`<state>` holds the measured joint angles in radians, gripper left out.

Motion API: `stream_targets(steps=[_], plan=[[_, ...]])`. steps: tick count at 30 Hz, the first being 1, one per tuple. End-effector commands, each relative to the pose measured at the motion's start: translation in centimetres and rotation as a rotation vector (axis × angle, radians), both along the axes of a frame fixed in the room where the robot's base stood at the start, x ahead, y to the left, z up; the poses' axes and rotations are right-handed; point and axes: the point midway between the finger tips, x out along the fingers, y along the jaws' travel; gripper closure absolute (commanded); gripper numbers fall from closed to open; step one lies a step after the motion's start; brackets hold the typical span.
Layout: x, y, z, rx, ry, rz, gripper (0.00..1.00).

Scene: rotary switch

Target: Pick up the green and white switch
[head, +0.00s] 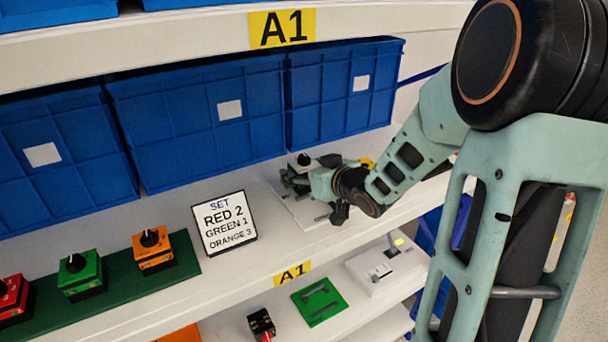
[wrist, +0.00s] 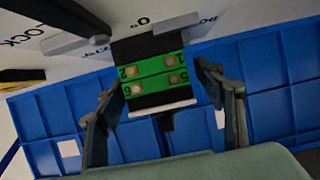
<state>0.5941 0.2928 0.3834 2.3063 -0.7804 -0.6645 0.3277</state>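The green and white switch (head: 303,164) stands on the shelf at the end of my arm in the head view. It shows a pale top and a black knob, and my gripper partly hides its body. In the wrist view the switch's green and black side (wrist: 155,77), with numbered terminals, faces me. My gripper (wrist: 166,90) is open, with one finger on each side of the switch. Narrow gaps seem to show beside it; I cannot tell whether either finger touches it.
A white panel (head: 306,211) lies under my gripper. Blue bins (head: 213,112) stand close behind. To the left are a sign (head: 224,223) and a green board (head: 186,256) with orange, green and red switches. A lower shelf holds a green plate (head: 319,301).

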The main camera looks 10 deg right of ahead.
Motion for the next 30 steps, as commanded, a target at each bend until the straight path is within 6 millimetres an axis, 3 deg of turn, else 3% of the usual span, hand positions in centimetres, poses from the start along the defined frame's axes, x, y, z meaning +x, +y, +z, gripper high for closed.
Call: stream_targets(steps=[1,12,23,30], plan=[[0.0,0.0,0.0,0.0,0.0,0.0,0.45],[0.0,0.0,0.1,0.0,-0.001,0.0,0.84],[0.2,0.1,0.3,0.001,-0.002,0.0,0.84],[0.9,0.7,1.5,0.001,-0.002,0.0,0.85]])
